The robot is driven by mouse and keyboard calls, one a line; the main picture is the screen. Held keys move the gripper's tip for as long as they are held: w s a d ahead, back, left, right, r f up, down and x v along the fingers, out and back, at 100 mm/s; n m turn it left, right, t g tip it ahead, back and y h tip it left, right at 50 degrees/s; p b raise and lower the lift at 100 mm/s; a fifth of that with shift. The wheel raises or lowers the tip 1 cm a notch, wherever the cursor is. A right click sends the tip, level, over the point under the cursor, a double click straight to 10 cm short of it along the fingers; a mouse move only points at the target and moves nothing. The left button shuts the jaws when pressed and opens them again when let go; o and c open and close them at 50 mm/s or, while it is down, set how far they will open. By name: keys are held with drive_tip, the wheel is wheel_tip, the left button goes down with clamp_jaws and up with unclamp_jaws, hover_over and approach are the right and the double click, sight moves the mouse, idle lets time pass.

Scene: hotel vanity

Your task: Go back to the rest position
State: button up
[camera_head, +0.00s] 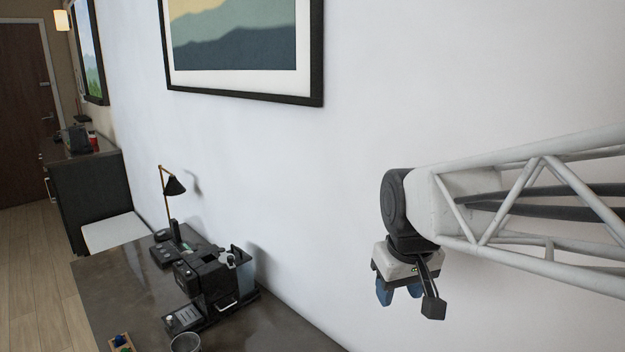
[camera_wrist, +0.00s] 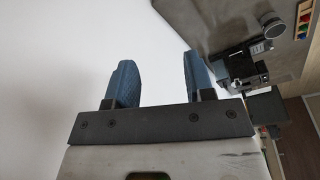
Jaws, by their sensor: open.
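My gripper (camera_head: 400,290) hangs from the end of my white truss arm at the right of the head view, in the air in front of the white wall. Its two blue fingers point down. In the wrist view my gripper (camera_wrist: 155,82) shows both blue fingers spread apart, with only white wall between them. It is open and holds nothing. It is to the right of the dark counter (camera_head: 115,290) and touches nothing that I can see.
A black coffee machine (camera_head: 215,278) stands on the counter, with a grey cup (camera_head: 185,343) in front and a small tray of coloured items (camera_head: 121,343) at the near edge. A black lamp (camera_head: 174,187) stands farther back. A framed picture (camera_head: 245,95) hangs on the wall.

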drive_tip(key=s+d+f+m, duration=0.1)
drive_tip(key=s+d+f, duration=0.1)
drive_tip(key=s, duration=0.4)
drive_tip(key=s+d+f+m, duration=0.2)
drive_tip(key=s, duration=0.4)
drive_tip(key=shift+f, duration=0.25)
